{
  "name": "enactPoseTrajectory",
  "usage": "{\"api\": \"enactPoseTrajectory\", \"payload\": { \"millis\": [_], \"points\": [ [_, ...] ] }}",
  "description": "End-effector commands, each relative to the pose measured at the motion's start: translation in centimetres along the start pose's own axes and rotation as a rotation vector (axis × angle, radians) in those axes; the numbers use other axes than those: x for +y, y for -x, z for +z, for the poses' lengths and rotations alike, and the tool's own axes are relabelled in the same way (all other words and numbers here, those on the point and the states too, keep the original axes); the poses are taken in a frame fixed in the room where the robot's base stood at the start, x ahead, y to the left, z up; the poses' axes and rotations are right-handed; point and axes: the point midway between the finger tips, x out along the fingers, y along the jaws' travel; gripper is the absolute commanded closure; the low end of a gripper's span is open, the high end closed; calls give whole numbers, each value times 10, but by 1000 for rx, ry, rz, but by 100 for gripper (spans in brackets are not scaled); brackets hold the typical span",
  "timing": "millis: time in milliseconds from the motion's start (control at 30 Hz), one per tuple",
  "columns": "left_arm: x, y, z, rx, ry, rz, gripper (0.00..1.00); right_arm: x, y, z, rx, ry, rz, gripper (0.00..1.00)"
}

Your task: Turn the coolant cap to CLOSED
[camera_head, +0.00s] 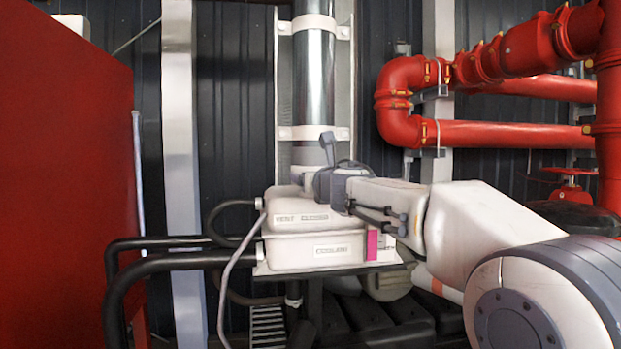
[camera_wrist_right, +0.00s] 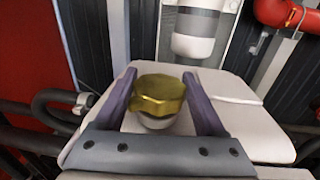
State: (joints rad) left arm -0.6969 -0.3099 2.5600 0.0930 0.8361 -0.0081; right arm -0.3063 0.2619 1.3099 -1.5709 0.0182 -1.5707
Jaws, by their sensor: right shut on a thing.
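The coolant cap (camera_wrist_right: 158,92) is a gold, faceted knob on a pale neck on top of the white coolant tank (camera_head: 318,251). In the right wrist view it sits between the two purple-grey fingers of my right gripper (camera_wrist_right: 158,78), which is shut on it. In the head view my right gripper (camera_head: 322,182) is over the tank's top and the cap is hidden behind it. No cap marking for open or closed is legible. My left gripper is in neither view.
Black hoses (camera_head: 170,262) run from the tank's left side. A pink tab (camera_head: 372,244) is at its front right. A red cabinet (camera_head: 65,180) stands at left, a metal pipe (camera_head: 313,75) behind, and red pipes (camera_head: 490,133) at upper right.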

Motion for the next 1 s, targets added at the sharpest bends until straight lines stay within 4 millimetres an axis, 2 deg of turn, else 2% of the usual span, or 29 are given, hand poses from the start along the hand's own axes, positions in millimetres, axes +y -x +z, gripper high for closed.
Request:
{"api": "enactPoseTrajectory", "payload": {
  "millis": [467,1000],
  "points": [
    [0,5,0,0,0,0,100,-1,0,1,-1,0,143,83],
    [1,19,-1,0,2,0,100,-2,0,1,-1,2,486,83]
  ]
}}
